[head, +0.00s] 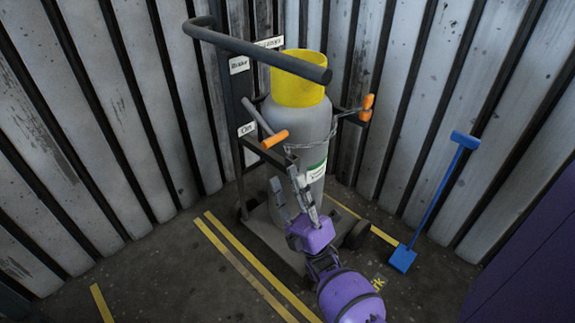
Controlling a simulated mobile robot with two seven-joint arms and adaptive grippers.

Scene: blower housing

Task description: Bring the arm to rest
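My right gripper (285,177) reaches up from the lower middle of the head view on its purple arm. Its two grey fingers stand apart with nothing seen between them. It is in front of a grey gas cylinder (305,125) with a yellow collar (299,90), which stands upright on a dark trolley (246,99). The fingers overlap the trolley and the cylinder's lower part in the picture; I cannot tell whether they touch anything. My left gripper is not in view.
Levers with orange grips (275,139) stick out beside the cylinder, with a chain across it. A blue shovel (431,205) leans on the corrugated wall (420,110) at right. A purple surface (530,265) fills the lower right.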

